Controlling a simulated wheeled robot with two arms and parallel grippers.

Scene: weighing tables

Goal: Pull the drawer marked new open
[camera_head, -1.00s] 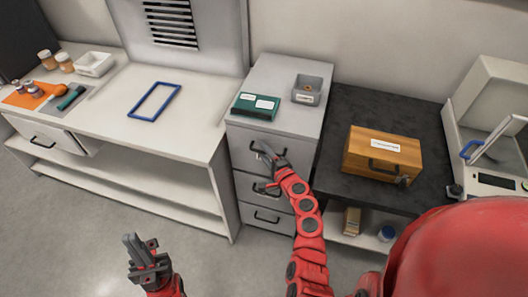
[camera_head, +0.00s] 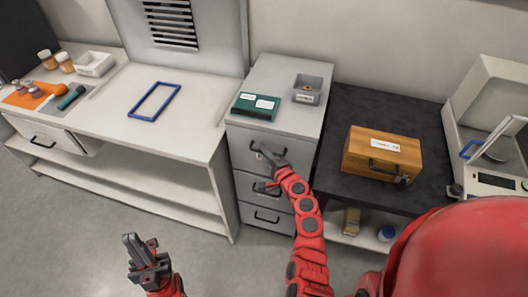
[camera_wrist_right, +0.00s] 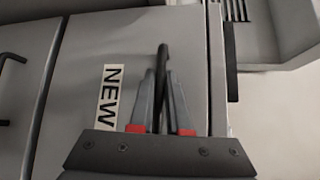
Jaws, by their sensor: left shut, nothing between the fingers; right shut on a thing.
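The grey drawer cabinet (camera_head: 232,170) stands in the middle of the head view with several drawers, each with a dark bar handle. The drawer marked NEW (camera_wrist_right: 130,60) fills much of the right wrist view; its white label (camera_wrist_right: 110,95) reads NEW, sideways. In the head view it is the top drawer (camera_head: 240,143), and it looks closed. My right gripper (camera_head: 262,153) is at this drawer's front; in the right wrist view its fingers (camera_wrist_right: 160,105) are shut on the dark handle (camera_wrist_right: 162,58). My left gripper (camera_head: 130,240) is shut and empty, low over the floor.
On the cabinet top are a green box (camera_head: 255,106) and a grey bin (camera_head: 307,89). A white table (camera_head: 110,115) with a blue frame (camera_head: 154,101) stands left. A dark table (camera_head: 350,105) with a wooden box (camera_head: 383,155) stands right. The floor in front is clear.

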